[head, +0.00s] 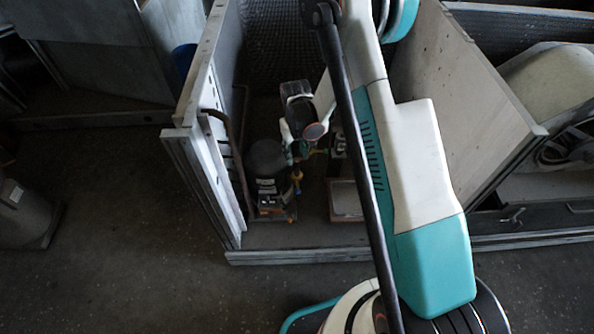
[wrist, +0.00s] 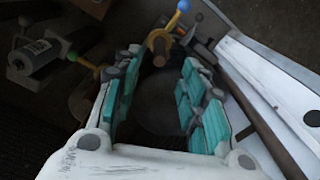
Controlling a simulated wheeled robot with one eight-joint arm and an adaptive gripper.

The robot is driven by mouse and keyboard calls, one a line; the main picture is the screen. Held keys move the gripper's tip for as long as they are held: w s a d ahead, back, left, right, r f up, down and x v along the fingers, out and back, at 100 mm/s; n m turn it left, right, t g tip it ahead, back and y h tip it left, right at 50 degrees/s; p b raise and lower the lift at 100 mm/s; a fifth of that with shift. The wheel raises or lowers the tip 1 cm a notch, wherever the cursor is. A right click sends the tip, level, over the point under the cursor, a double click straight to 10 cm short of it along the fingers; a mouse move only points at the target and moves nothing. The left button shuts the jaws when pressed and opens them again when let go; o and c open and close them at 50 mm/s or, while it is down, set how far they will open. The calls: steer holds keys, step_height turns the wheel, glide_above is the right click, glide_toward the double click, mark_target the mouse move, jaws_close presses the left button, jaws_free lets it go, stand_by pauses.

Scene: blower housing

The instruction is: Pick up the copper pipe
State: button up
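The copper pipe (head: 236,155) is a long, thin brown piece leaning inside the left wall of the housing, with a bent top end. In the wrist view, a long brown bar (wrist: 258,132) that looks like the pipe runs along the pale wall, right of my gripper. My gripper (wrist: 160,68) is open, with teal pads on both fingers and nothing held between them. The pipe lies outside the right finger, apart from the space between the fingers. In the head view my arm hides part of the housing's inside.
The housing has a left wall (head: 193,150), a right panel (head: 455,95) and a front sill (head: 290,256). A dark rounded machine (head: 268,160) stands inside near the pipe. Valves with coloured knobs (wrist: 184,6) and a grey cylinder (wrist: 35,58) lie beyond my fingers. Floor outside at left is mostly clear.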

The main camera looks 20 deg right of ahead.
mark_target(297, 161)
steer(key=shift+s+d+f+b, duration=0.1)
steer(key=shift+f+b, duration=0.65)
steer(key=shift+f, duration=0.6)
steer(key=shift+s+f+b, duration=0.1)
steer(key=shift+f+b, duration=0.65)
steer(key=shift+f, duration=0.6)
steer(key=shift+r, duration=0.1)
steer(key=shift+c, duration=0.4)
jaws_close()
